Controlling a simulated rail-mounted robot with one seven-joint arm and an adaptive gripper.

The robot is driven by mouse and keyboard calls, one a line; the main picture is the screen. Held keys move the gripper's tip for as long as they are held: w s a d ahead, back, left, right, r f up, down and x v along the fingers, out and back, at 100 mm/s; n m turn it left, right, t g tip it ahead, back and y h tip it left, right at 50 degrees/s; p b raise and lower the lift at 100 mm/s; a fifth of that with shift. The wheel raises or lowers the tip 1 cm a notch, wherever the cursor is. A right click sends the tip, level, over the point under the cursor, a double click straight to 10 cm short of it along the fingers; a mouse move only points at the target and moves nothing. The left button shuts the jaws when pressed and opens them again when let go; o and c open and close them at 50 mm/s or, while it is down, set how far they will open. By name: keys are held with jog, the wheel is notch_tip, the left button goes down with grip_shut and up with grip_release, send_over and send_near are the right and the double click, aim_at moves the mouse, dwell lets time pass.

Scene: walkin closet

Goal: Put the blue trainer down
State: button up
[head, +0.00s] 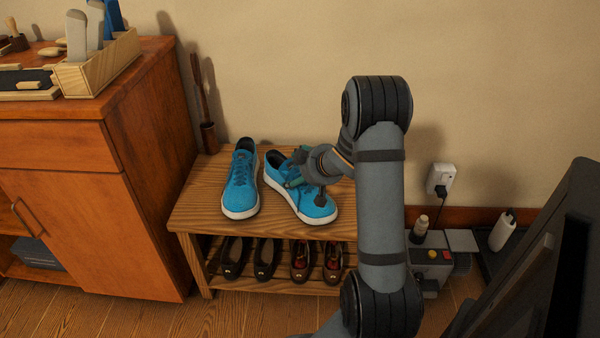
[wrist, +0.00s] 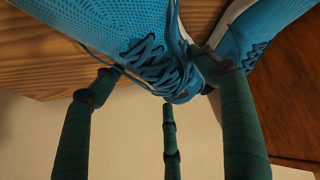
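Two blue trainers with white soles are on the slatted wooden bench (head: 200,212). The left trainer (head: 241,185) stands upright and free. The right trainer (head: 316,205) lies at an angle beside it, with my gripper (head: 303,183) at its upper. In the wrist view, the dark green fingers of my gripper (wrist: 160,75) are spread around the laced part of this trainer (wrist: 105,25). Their tips overlap it, but I cannot tell whether they press on it. Whether its whole sole rests on the bench is also unclear. The other trainer (wrist: 262,22) shows at upper right.
Dark shoes (head: 248,258) stand on the bench's lower shelf. A wooden cabinet (head: 90,160) is at left, with a wooden box (head: 98,70) on top. A wall socket with a plug (head: 440,180) and a grey device (head: 432,255) are at right.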

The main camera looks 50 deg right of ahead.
jog(key=shift+o, duration=1.3)
jog(key=shift+r, duration=0.15)
jog(key=p+v, duration=0.5)
jog(key=v, duration=0.6)
jog(key=o, duration=0.3)
jog(key=shift+s+a+r, duration=0.15)
jog(key=shift+s+r, duration=0.15)
jog(key=shift+s, duration=0.05)
